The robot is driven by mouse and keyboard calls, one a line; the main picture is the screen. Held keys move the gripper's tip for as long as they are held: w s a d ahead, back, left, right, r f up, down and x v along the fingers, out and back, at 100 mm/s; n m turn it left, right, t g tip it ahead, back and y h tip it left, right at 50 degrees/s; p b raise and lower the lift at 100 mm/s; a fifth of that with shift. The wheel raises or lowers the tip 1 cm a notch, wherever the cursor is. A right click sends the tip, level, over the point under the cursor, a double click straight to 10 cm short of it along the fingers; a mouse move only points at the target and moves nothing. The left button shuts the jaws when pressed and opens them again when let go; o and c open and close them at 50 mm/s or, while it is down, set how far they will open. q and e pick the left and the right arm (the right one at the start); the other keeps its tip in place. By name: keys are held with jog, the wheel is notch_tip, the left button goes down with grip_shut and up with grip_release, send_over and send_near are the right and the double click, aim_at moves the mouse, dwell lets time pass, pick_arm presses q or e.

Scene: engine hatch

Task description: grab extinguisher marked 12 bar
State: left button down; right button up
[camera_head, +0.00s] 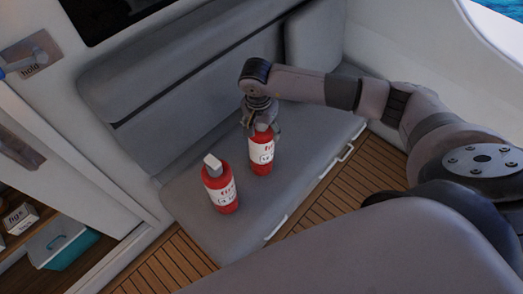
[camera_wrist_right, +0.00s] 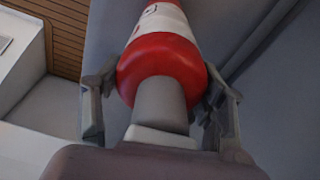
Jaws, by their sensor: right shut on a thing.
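Two red fire extinguishers with white labels stand upright on the grey bench seat (camera_head: 285,190). My right gripper (camera_head: 262,127) is shut on the top of the right extinguisher (camera_head: 262,155), coming from above. In the right wrist view its red body and grey neck (camera_wrist_right: 160,95) lie between the two fingers of the gripper (camera_wrist_right: 160,100). The left extinguisher (camera_head: 220,190) stands free, a little nearer, with a light grey top. The pressure marks on both labels are too small to read. My left gripper is not in view.
The seat's grey backrest (camera_head: 190,70) rises behind the extinguishers. A metal handle (camera_head: 345,152) is on the seat's front edge, above a wooden floor (camera_head: 335,195). At the lower left, a shelf holds a teal box (camera_head: 65,248) and a box marked figs (camera_head: 20,217).

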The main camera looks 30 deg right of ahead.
jog(key=shift+w+r, duration=0.1)
jog(key=shift+w, duration=0.1)
jog(key=shift+c, duration=0.6)
